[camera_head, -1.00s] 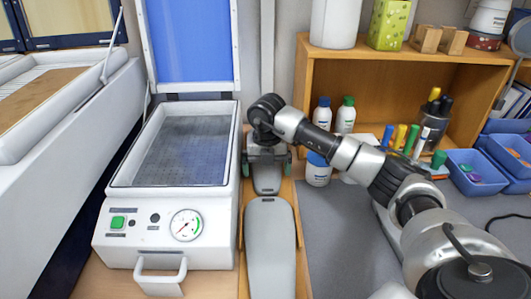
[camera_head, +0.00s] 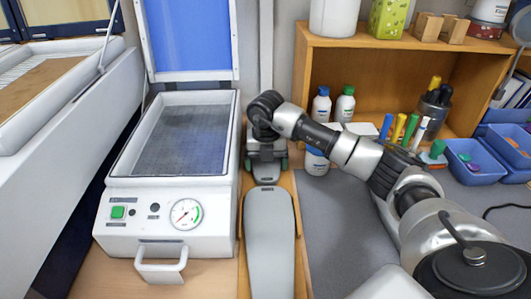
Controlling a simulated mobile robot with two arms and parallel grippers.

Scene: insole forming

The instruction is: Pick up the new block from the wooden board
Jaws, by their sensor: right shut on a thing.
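A wooden board (camera_head: 241,240) runs front to back just right of the white forming machine. A long grey insole-shaped block (camera_head: 269,245) lies on its front part. A second grey block (camera_head: 266,174) is at the far end of the board, partly hidden under my right gripper. My right gripper (camera_head: 266,160) reaches in from the right, points down and is shut on this far block. Whether the far block touches the board is hard to tell. My left gripper is not in view.
The white machine (camera_head: 166,219) with a gauge and raised blue lid (camera_head: 188,40) stands close on the left. White bottles (camera_head: 316,160), pens and blue bins (camera_head: 474,161) are at the right by a wooden shelf (camera_head: 291,90). The grey mat (camera_head: 345,235) is mostly clear.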

